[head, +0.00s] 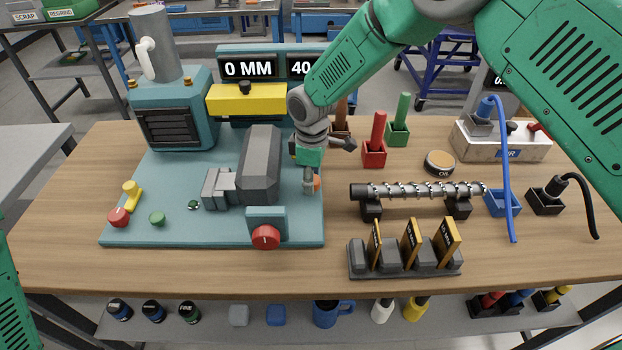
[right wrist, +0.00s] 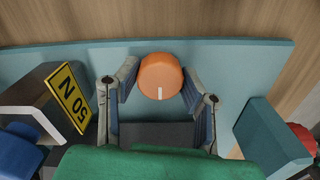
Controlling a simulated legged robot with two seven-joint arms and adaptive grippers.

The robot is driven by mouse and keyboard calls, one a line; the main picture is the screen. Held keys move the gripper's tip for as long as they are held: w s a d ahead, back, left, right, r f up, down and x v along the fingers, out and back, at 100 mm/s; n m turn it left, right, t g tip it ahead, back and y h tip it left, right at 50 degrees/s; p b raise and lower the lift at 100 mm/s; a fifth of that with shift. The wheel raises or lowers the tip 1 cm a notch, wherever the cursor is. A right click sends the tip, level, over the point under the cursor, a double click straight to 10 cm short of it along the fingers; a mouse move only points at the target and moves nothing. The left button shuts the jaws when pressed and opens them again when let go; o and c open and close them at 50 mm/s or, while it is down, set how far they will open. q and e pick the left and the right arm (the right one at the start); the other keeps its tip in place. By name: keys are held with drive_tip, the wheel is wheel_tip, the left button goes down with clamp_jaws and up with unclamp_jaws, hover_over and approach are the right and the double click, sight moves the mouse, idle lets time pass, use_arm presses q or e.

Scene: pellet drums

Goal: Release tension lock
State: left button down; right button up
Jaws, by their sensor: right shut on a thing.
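An orange round knob (head: 317,183) with a white mark sits at the right edge of the teal machine base (head: 130,228), mostly hidden by my right gripper (head: 309,178) in the head view. The right wrist view shows the knob (right wrist: 160,76) whole, its white mark pointing toward the palm. My right gripper (right wrist: 161,82) has one finger on each side of the knob and is shut on it. No label on the knob is readable. My left gripper is out of view.
A teal block with a red dial (head: 265,237) stands in front of the gripper, and a grey housing (head: 259,165) to its left. A yellow "50 N" plate (right wrist: 69,100) is near the fingers. A screw on black stands (head: 420,191) lies to the right.

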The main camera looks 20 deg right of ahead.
drive_tip(key=shift+w+r, duration=0.1)
drive_tip(key=shift+w, duration=0.1)
idle(0.4)
drive_tip(key=o, duration=1.1)
drive_tip(key=shift+o, duration=0.2)
wheel_tip(320, 180, up, 12)
drive_tip(key=shift+f, duration=0.2)
